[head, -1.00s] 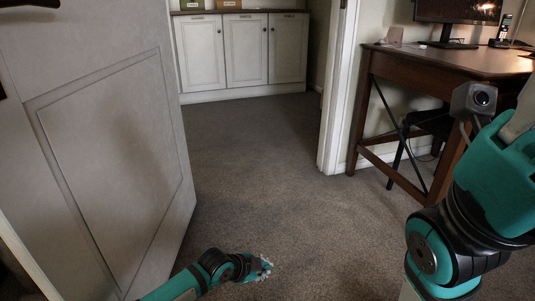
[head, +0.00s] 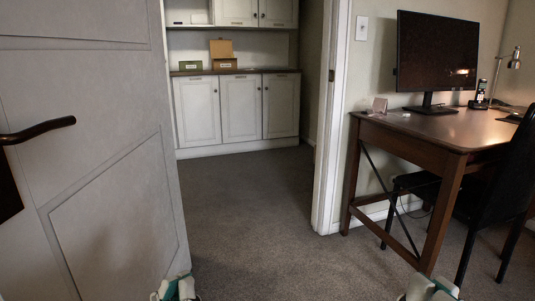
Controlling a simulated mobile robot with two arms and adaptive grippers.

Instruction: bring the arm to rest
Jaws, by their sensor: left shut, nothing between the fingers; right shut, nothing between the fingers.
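My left gripper (head: 176,288) shows at the bottom edge of the head view, left of centre, in front of the lower part of the door. My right gripper (head: 430,288) shows at the bottom edge to the right, below the desk's front leg. Only the upper parts of both are in the picture; the rest is cut off. Both are shut and empty. Neither touches anything that I can see.
An open grey door (head: 95,190) with a dark handle (head: 38,131) fills the left. A wooden desk (head: 430,130) with a monitor (head: 437,55) and a black chair (head: 505,180) stand at right. White cabinets (head: 240,108) stand beyond the doorway. Carpet (head: 270,230) between is clear.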

